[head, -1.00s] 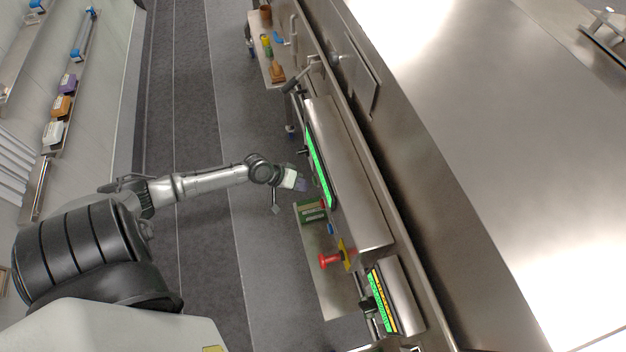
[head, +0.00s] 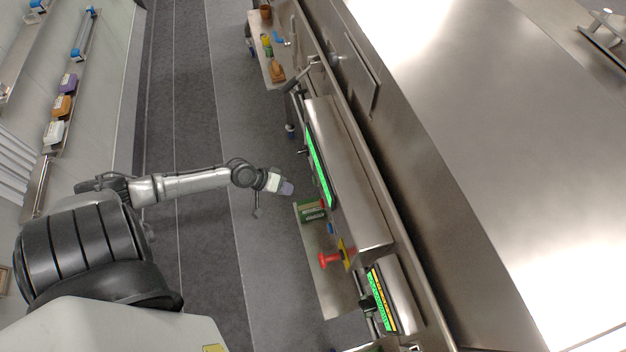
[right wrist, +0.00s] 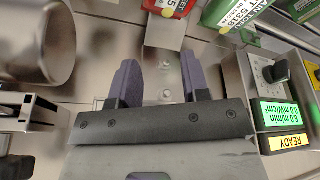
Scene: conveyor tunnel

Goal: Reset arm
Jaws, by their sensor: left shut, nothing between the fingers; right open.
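My left arm reaches in from the left in the head view. Its gripper (head: 287,188) is shut with nothing in it, in the air a little left of the machine's long green display (head: 319,167). My right gripper (right wrist: 162,84) shows in the right wrist view, its two dark purple fingers apart and empty. Beyond the fingers is a metal surface with small round studs. The right arm cannot be made out in the head view.
A shelf (head: 327,275) below my left gripper holds a green box (head: 311,210) and a red knob-like piece (head: 329,260).

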